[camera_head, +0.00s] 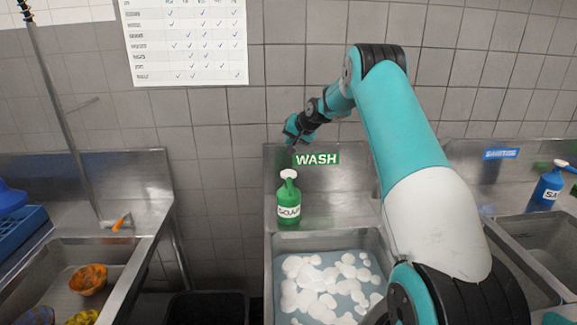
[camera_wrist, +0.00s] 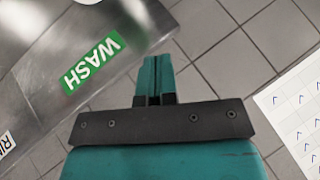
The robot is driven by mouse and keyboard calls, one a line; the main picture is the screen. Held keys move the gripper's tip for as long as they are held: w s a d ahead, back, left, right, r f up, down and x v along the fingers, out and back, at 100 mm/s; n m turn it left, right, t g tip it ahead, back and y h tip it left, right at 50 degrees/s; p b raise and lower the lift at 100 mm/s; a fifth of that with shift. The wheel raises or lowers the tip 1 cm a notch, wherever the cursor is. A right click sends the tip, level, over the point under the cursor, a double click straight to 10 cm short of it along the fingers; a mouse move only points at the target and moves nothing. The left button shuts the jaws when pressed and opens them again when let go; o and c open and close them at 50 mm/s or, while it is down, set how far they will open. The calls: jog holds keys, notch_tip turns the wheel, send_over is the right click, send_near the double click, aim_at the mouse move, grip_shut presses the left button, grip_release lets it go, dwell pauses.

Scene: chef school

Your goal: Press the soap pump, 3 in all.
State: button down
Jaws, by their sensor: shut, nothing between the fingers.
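The soap pump is a green bottle (camera_head: 289,203) with a white "SOAP" label and a pale pump head (camera_head: 288,173). In the head view it stands upright on the steel ledge behind the wash sink. My gripper (camera_head: 291,137) is shut and empty, up above the bottle and apart from the pump head, near the tiled wall. In the wrist view the shut fingers (camera_wrist: 153,78) point toward the wall, with the green WASH sign (camera_wrist: 92,64) to their left. The bottle does not show in the wrist view.
The wash sink (camera_head: 271,275) holds water and white foam. A green WASH sign (camera_head: 316,159) is on the backsplash beside the bottle. A blue bottle (camera_head: 547,188) stands at the sanitise sink on the right. Dirty bowls (camera_head: 88,279) lie in the left sink.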

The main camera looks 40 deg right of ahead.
aim_at(288, 171)
dwell(0.4)
jog(key=shift+f+b, duration=2.65)
jog(key=shift+f, duration=1.65)
jog(key=shift+f+b, duration=0.45)
jog(key=shift+s+f+b, duration=0.1)
jog(key=shift+f+b, duration=0.6)
jog(key=shift+f, duration=0.35)
jog(key=shift+r, duration=0.1)
jog(key=shift+r+p, duration=0.7)
jog(key=shift+r, duration=0.7)
jog(key=shift+r+p, duration=1.3)
jog(key=shift+r, duration=1.2)
